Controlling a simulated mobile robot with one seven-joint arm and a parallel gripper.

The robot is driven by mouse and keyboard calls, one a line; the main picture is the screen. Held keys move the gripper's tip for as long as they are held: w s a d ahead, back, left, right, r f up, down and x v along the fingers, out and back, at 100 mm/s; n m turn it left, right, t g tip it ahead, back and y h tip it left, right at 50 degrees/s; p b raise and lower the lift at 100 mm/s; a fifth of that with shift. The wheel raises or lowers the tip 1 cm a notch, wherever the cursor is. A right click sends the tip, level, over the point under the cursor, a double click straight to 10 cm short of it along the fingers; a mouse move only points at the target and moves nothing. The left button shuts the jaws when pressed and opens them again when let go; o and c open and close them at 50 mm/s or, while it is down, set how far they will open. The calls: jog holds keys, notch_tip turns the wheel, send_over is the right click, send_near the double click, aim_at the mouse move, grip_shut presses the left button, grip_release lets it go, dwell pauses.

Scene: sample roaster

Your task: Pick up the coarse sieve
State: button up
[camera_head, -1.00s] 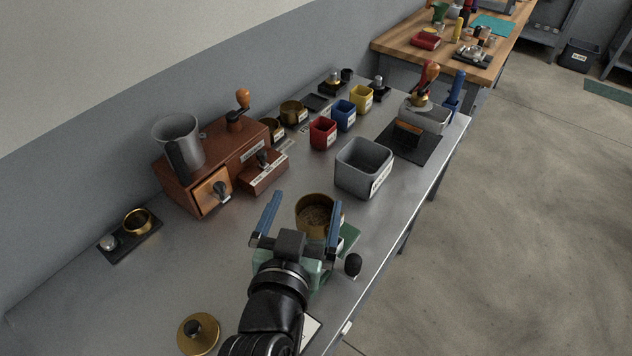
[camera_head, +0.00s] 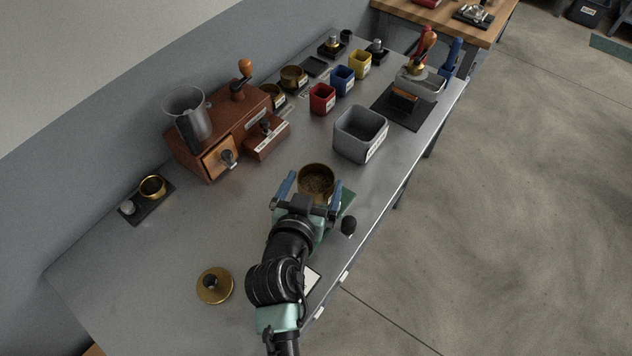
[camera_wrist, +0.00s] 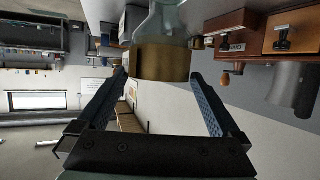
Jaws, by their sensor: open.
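A round brass sieve (camera_head: 317,180) with a dark speckled inside stands near the front edge of the metal bench. I take it for the coarse sieve, but I can read no label on it. My gripper (camera_head: 311,190) is open, with its blue fingers on either side of the sieve's near part. In the wrist view, the sieve's brass wall (camera_wrist: 160,63) shows between and beyond the fingertips (camera_wrist: 158,78), with a pale green-grey part adjoining it. I see no clear contact. My arm and gripper hide the sieve's near lower side in the head view.
A grey bin (camera_head: 360,134) stands beyond the sieve. A black knob (camera_head: 348,226) is close on the right. A brass lid (camera_head: 215,286) lies left of my arm. A wooden grinder (camera_head: 222,131) and a brass ring (camera_head: 152,187) stand left. Bench between them is clear.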

aim_at(320, 169)
jog(key=shift+p+x, duration=0.55)
jog(key=shift+x, duration=2.2)
jog(key=shift+r, duration=0.1)
